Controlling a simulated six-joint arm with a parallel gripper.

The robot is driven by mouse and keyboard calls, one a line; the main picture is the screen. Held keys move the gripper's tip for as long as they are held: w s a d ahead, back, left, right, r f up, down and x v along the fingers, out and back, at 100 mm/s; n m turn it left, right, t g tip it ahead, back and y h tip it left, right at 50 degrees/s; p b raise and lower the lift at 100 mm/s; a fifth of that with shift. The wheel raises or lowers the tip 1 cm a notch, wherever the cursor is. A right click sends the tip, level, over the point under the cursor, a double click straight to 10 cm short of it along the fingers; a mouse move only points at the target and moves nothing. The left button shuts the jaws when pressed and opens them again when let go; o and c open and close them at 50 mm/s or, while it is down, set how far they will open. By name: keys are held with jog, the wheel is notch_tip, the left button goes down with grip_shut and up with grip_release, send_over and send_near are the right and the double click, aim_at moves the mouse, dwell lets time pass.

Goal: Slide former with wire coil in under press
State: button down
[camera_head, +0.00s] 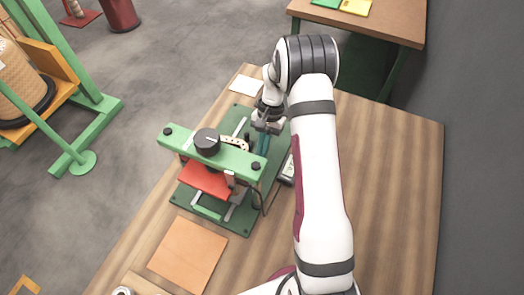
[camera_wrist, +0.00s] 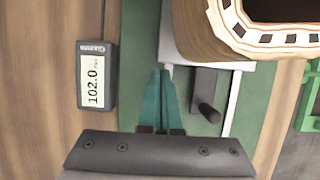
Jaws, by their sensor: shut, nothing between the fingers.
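The press has a green crossbar (camera_head: 232,158) with a black knob (camera_head: 207,142) and a red plate (camera_head: 204,180) on a green base. The former with wire coil (camera_head: 235,142) is mostly hidden behind the crossbar. In the wrist view its tan rounded body with a white-dashed rim (camera_wrist: 275,38) fills the upper right, above a pale plate. My gripper (camera_head: 263,144) is at the far side of the press. Its teal fingers (camera_wrist: 163,95) are shut and empty, pointing at the pale plate's edge, left of the former. I cannot tell if they touch it.
A grey tab with a black handle (camera_wrist: 208,108) is close right of my fingers. A digital gauge (camera_wrist: 97,75) reading 102.0 lies to their left. A brown sheet (camera_head: 188,254) lies in front of the press and white paper (camera_head: 246,85) behind. The table's right side is clear.

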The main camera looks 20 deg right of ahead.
jog(key=shift+s+a, duration=0.1)
jog(key=shift+s+a, duration=1.7)
jog(key=shift+s, duration=0.05)
jog(key=w+d, duration=0.3)
jog(key=shift+w+d, duration=0.15)
jog(key=shift+w, duration=0.1)
jog(key=v, duration=1)
jog(key=s+a+r+n+t, duration=0.1)
jog(key=s+a+r+t, duration=0.25)
jog(key=r, duration=0.25)
jog(key=s+a+r+n+t+h, duration=0.1)
jog(key=s+a+r+n+t, duration=0.1)
jog(key=s+a+r, duration=0.4)
jog(key=s+a+r+n+t, duration=0.1)
jog(key=s+r+t, duration=0.15)
jog(key=r, duration=0.45)
jog(key=s+a+f+g, duration=0.1)
jog(key=s+f, duration=0.3)
jog(key=s, duration=0.4)
jog(key=s+f+g, duration=0.4)
jog(key=s, duration=0.4)
jog(key=shift+a+m, duration=0.3)
jog(key=shift+a, duration=0.1)
